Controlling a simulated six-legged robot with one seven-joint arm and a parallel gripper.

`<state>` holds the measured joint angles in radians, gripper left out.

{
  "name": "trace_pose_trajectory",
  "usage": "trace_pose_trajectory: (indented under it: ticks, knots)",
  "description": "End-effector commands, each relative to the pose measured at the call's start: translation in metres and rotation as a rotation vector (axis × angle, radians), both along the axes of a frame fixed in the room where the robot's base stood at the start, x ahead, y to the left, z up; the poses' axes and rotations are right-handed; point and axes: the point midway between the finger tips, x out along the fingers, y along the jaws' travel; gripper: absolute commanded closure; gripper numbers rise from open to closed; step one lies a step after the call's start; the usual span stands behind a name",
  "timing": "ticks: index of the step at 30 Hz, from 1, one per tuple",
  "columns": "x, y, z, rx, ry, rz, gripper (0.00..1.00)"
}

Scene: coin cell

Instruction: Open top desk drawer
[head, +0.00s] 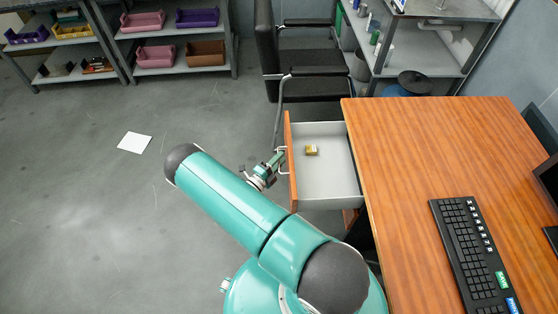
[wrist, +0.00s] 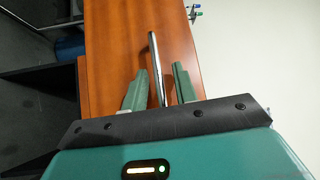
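The top desk drawer (head: 325,185) is pulled well out from the left side of the wooden desk (head: 420,150). Its wooden front (head: 291,170) faces left, with a metal handle (head: 281,164) on it. A small yellowish box (head: 311,150) lies inside the drawer. My gripper (head: 279,156) is at the handle. In the wrist view, the green fingers of my gripper (wrist: 160,78) stand on either side of the silver handle (wrist: 155,58), with a visible gap on both sides. The gripper is open around the handle.
A black chair (head: 300,55) stands just behind the drawer. A keyboard (head: 465,245) lies on the desk. Shelves with coloured bins (head: 155,55) stand at the back left. A white sheet (head: 134,142) lies on the otherwise clear floor at left.

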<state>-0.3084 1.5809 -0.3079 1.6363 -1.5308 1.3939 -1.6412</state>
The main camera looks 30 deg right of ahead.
Motion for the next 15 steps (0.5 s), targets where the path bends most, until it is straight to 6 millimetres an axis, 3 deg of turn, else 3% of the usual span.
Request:
trace_pose_trajectory:
  ticks: [10, 15]
  knots:
    - [-0.001, 0.002, -0.001, 0.001, 0.0, 0.001, 0.69]
    - [-0.005, 0.021, -0.004, 0.002, 0.001, 0.004, 0.69]
